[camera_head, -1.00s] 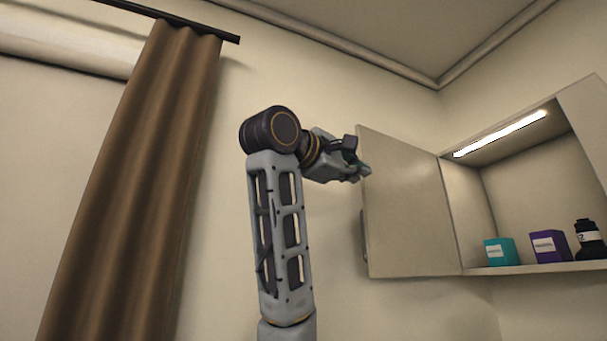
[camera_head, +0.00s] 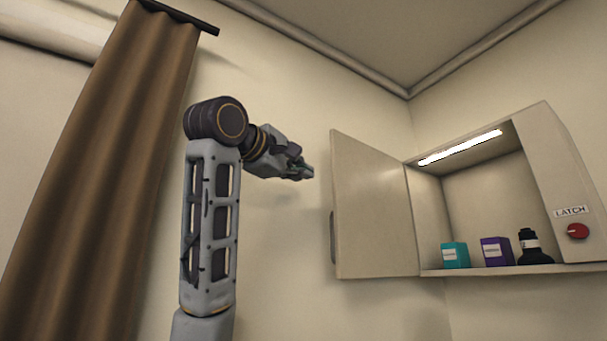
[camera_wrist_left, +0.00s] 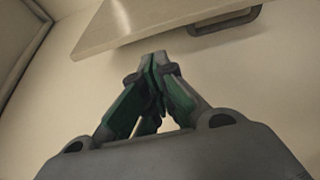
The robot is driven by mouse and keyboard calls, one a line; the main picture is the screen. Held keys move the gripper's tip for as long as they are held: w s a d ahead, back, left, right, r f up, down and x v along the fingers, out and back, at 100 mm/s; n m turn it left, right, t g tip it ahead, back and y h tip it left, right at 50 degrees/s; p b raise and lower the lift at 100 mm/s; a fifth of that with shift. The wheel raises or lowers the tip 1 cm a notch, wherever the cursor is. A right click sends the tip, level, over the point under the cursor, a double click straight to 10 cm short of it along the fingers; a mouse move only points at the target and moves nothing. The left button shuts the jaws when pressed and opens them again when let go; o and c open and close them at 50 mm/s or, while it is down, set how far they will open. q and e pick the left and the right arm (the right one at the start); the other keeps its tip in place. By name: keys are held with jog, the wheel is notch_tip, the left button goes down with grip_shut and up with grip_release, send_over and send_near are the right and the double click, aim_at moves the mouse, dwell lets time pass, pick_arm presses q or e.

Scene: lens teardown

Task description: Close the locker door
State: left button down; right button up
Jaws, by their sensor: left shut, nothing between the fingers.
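The locker door (camera_head: 376,205) is a beige panel hinged at the left side of the locker (camera_head: 550,150), and it stands wide open. Its dark handle (camera_head: 333,238) is on the door's left edge. My left gripper (camera_head: 309,172) is shut and empty, a little left of the door's free edge, with a gap between them. In the left wrist view, the shut fingertips (camera_wrist_left: 154,58) point toward the door panel (camera_wrist_left: 150,20) and its grey handle (camera_wrist_left: 226,20), apart from both. My right gripper is not in view.
Inside the lit locker stand a teal box (camera_head: 454,255), a purple box (camera_head: 496,251) and a black bottle (camera_head: 533,247). A red latch knob (camera_head: 577,231) is on the right front panel. A brown curtain (camera_head: 100,170) hangs at left. Wall space below the door is clear.

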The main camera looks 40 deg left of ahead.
pick_arm(q)
jog(key=w+p, duration=0.3)
jog(key=w, duration=0.6)
jog(key=shift+w+a, duration=0.2)
jog(key=shift+w, duration=0.05)
jog(key=shift+d, duration=0.2)
